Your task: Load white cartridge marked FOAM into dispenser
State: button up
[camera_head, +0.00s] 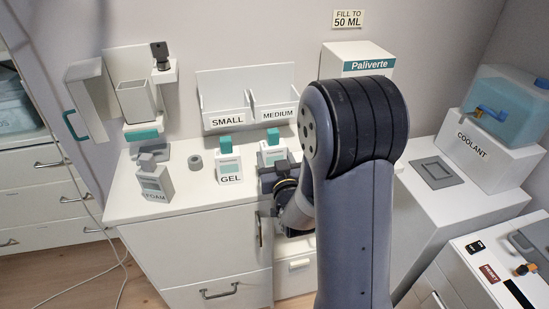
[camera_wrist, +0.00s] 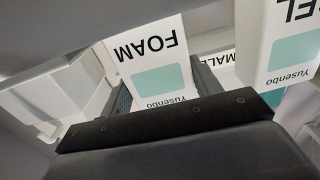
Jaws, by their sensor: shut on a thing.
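A white cartridge with a teal cap and teal label (camera_head: 272,152) is upright at the middle of the counter. In the wrist view its face (camera_wrist: 150,60) reads FOAM, upside down, between my fingers. My gripper (camera_head: 270,166) is shut on it, partly hidden by my arm. I cannot tell whether it touches the counter. Another cartridge (camera_head: 153,182), greyer with a grey cap, also reads FOAM and stands at the left front. The likely dispenser (camera_head: 134,101) is a white wall unit with an open-topped holder and teal base; its door (camera_head: 88,100) is swung open to the left.
A GEL cartridge (camera_head: 229,164) stands just left of the held one and shows close in the wrist view (camera_wrist: 290,50). A grey ring (camera_head: 195,162) lies on the counter. A wall bin (camera_head: 225,100) marked SMALL and MEDIUM is behind. A COOLANT box (camera_head: 480,143) is at right.

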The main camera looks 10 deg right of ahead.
jog(key=o, duration=1.4)
jog(key=shift+c, duration=0.2)
jog(key=shift+r, duration=0.15)
jog(key=s+b, duration=0.2)
jog(key=s, duration=1)
jog(key=shift+w, duration=0.15)
